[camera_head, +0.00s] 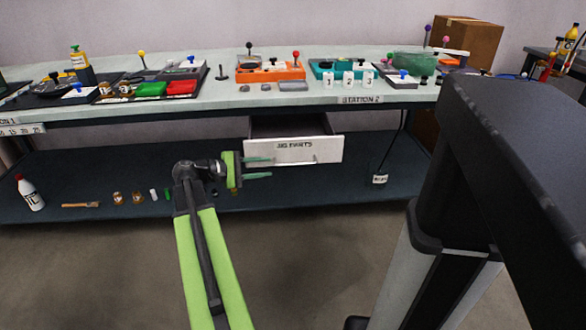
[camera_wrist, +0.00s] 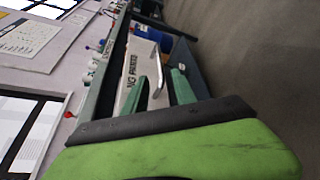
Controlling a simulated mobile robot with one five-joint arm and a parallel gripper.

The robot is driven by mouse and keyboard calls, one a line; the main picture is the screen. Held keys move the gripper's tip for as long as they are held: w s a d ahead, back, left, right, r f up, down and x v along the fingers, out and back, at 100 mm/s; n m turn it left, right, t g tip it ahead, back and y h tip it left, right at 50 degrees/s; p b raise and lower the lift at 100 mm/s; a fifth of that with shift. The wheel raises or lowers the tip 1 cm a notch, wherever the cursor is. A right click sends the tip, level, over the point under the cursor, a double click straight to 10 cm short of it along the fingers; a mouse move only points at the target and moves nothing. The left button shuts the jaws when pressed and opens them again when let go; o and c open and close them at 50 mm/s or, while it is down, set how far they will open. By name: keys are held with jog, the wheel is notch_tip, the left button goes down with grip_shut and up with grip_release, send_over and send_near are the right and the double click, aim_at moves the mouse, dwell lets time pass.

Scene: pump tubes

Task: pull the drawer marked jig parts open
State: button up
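The drawer (camera_head: 310,150) marked JIG PARTS has a pale front and hangs under the bench top. Its dark inside shows behind the front, so it stands partly open. Its bar handle runs low across the front; in the wrist view the handle (camera_wrist: 158,72) shows between the finger lines. My gripper (camera_head: 258,167) is at the left part of the drawer front, its two green fingers apart, pointing right. In the wrist view my gripper (camera_wrist: 158,80) is open, one finger near the drawer front (camera_wrist: 134,68). I cannot tell whether a finger touches the handle.
The bench top (camera_head: 215,103) above carries coloured stations and trays. The lower shelf (camera_head: 330,188) holds a white bottle (camera_head: 30,193), a brush (camera_head: 80,205) and several small parts. A dark column-like body fills the right of the head view. Open floor lies before the shelf.

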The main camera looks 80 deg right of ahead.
aim_at(288, 165)
jog(key=b+x, duration=0.2)
jog(key=x, duration=0.9)
jog(key=shift+f, duration=0.1)
grip_shut()
dwell(0.9)
